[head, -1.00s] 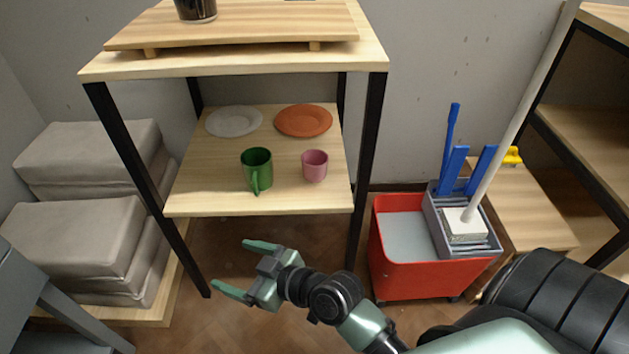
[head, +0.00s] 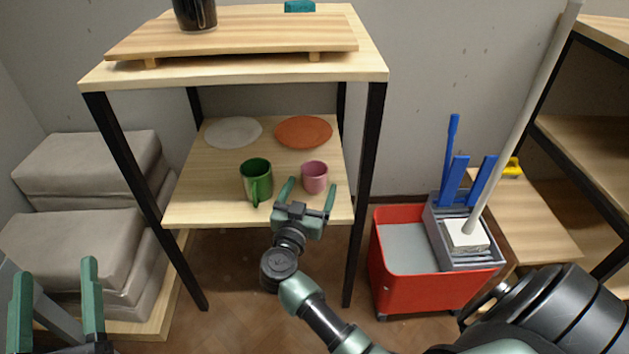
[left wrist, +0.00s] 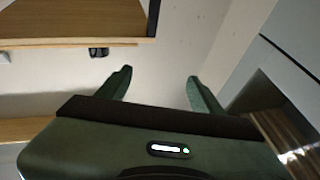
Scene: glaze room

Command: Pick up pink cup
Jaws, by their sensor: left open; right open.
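The pink cup (head: 314,176) stands upright on the lower shelf board (head: 215,182), near its front right. The green mug (head: 256,180) stands to its left. My right gripper (head: 309,186) is at the shelf's front edge with its fingers apart and pointing inward. In the head view its fingertips lie on either side of the pink cup's lower part; I cannot tell whether they touch it. My left gripper (head: 54,290) is open and empty at the lower left, away from the shelf. Its open fingers also show in the left wrist view (left wrist: 160,88).
A white plate (head: 233,132) and an orange plate (head: 304,131) lie at the back of the shelf. Black posts and the upper board (head: 235,68) frame it. A red mop bucket (head: 400,280) stands at right, grey cushions (head: 75,250) at left.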

